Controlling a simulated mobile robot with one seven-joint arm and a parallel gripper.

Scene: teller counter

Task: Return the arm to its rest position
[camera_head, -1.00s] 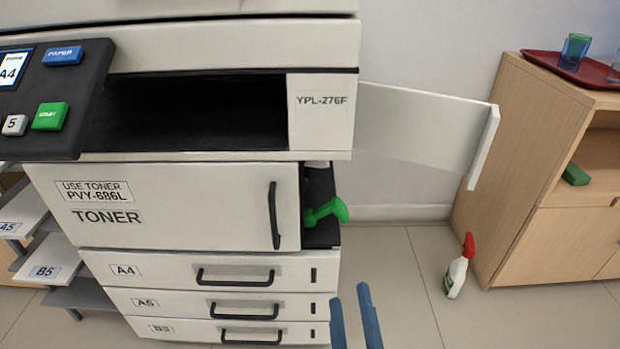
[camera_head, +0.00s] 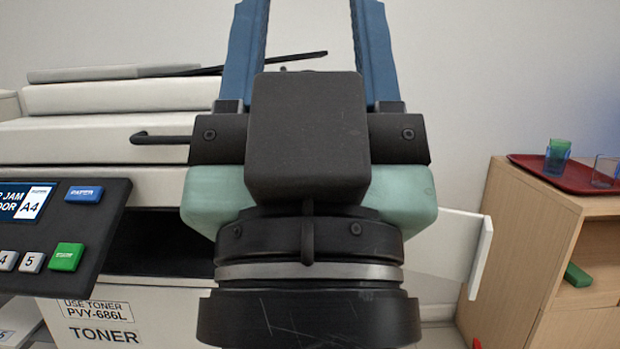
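My gripper (camera_head: 309,12) fills the middle of the view, close to the camera and in front of the copier. Its two blue fingers point up and stand wide apart, with only the wall and part of the copier lid showing between them. The fingertips run out at the top edge. The black and pale green wrist of my arm hides much of the copier (camera_head: 110,100). No object shows between the visible parts of the fingers.
The copier's side panel (camera_head: 447,248) stands swung out at the right. Its control panel (camera_head: 60,230) is at the left. A wooden cabinet (camera_head: 520,240) at the right bears a red tray (camera_head: 535,165) with cups. Bare wall lies above the cabinet.

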